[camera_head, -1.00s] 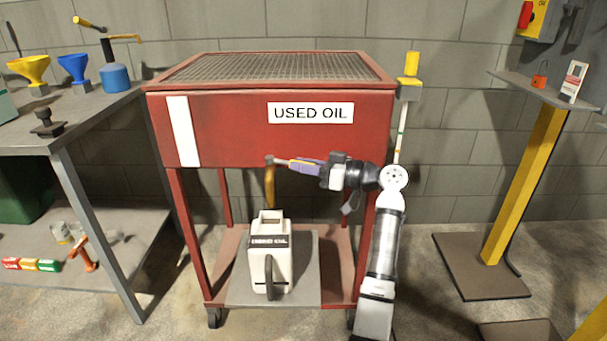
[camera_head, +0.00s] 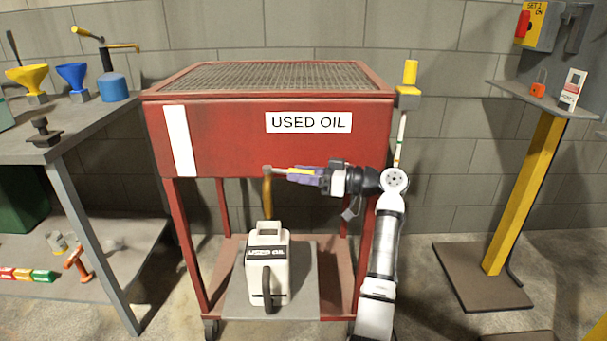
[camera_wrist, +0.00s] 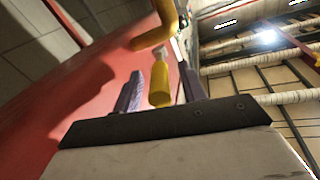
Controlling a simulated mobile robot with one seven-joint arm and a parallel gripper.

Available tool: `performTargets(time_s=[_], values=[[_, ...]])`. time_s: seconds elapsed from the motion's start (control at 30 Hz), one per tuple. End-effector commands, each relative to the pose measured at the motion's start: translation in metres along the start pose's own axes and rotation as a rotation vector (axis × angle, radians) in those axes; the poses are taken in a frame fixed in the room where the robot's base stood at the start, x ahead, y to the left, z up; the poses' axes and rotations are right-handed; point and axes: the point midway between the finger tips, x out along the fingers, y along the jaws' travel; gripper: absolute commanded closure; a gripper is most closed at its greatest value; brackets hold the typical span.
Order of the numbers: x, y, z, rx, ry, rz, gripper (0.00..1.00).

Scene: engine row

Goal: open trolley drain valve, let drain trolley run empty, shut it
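The red drain trolley (camera_head: 220,135) stands in the middle of the head view, labelled USED OIL. A blank white strip (camera_head: 180,140) is on its front left. The drain valve (camera_head: 268,168) is under its front, with a yellow-brown spout (camera_head: 267,195) hanging down. The spout also shows in the wrist view (camera_wrist: 158,35). A white USED OIL jug (camera_head: 268,275) stands upright below it. My gripper (camera_head: 302,174) is at the valve. In the wrist view its purple fingers (camera_wrist: 160,88) stand on either side of the yellow valve handle (camera_wrist: 160,85), with visible gaps. No oil flow can be made out.
A grey workbench (camera_head: 85,125) with yellow (camera_head: 27,76) and blue (camera_head: 72,74) funnels is at left. A yellow post (camera_head: 525,190) with a small shelf (camera_head: 540,100) is at right. Floor between trolley and post is clear.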

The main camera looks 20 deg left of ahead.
Motion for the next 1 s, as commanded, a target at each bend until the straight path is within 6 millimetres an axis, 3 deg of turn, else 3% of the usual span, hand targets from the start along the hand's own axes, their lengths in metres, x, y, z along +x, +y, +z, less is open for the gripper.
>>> performTargets(time_s=[0.23,0.37,0.8,1.0], values=[[-0.002,0.000,-0.001,-0.001,0.002,0.001,0.59],[-0.015,0.001,-0.001,-0.001,0.003,0.003,0.59],[-0.109,0.000,-0.001,0.000,0.003,0.003,0.59],[-0.133,0.000,-0.001,-0.001,0.001,0.001,0.59]])
